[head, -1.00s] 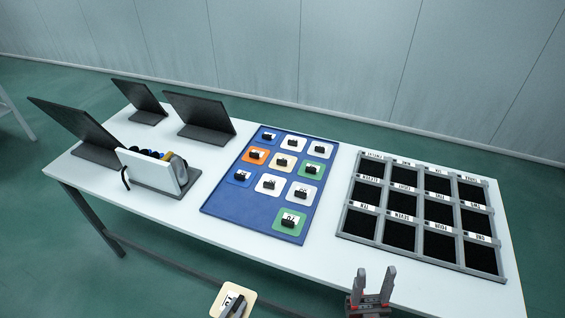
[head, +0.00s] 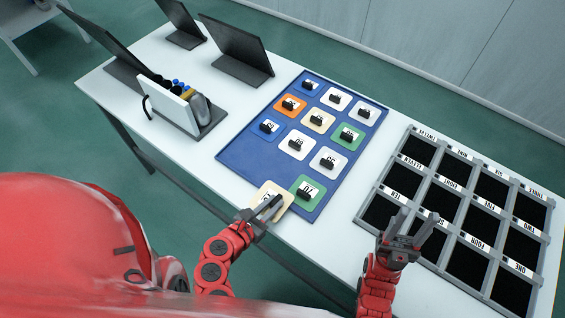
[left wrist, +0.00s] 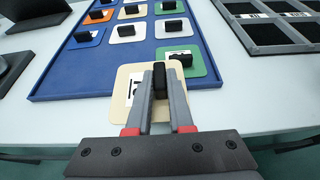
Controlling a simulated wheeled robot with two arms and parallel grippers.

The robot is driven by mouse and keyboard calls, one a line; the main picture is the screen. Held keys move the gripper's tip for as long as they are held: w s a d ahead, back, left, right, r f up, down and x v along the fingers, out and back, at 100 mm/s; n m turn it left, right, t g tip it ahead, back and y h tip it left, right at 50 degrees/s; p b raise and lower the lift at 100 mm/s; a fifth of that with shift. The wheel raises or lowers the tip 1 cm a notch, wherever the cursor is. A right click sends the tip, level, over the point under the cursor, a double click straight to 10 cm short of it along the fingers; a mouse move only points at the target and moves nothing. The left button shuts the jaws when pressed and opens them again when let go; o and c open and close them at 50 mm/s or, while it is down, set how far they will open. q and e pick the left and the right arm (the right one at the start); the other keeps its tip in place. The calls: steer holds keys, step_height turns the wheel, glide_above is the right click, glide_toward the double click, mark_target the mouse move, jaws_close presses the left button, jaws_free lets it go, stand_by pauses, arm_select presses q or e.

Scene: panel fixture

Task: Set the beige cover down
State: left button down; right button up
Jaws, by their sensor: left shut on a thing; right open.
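The beige cover (head: 267,191) is a square plate with a black knob and a white label. My left gripper (head: 267,208) is shut on its knob. The cover is over the front edge of the blue tray (head: 245,154), beside the green cover (head: 309,199). In the left wrist view the beige cover (left wrist: 127,83) overlaps the tray's front edge and partly hides the green cover (left wrist: 203,68). I cannot tell whether it touches the tray.
Several other covers, including another beige one (head: 318,118), sit in rows on the tray. The grey grid (head: 401,155) has black, labelled compartments. Dark slanted panels (head: 240,48) and a white holder (head: 171,102) stand at the left. White tabletop (head: 357,180) is bare between tray and grid.

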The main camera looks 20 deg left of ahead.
arm_select(q)
steer(key=p, duration=0.2)
glide_above(275, 178)
steer(key=shift+s+d+f, duration=0.1)
steer(key=shift+s+f, duration=0.15)
steer(key=shift+f, duration=0.2)
steer(key=shift+w+f, duration=0.1)
steer(key=shift+w, duration=0.25)
step_height(275, 178, down, 2)
steer(key=shift+s+f+p, duration=0.1)
steer(key=shift+f+p, duration=0.1)
steer(key=shift+p, duration=0.25)
steer(key=shift+f, duration=0.6)
steer(key=shift+f, duration=0.15)
steer(key=c, duration=0.8)
jaws_free()
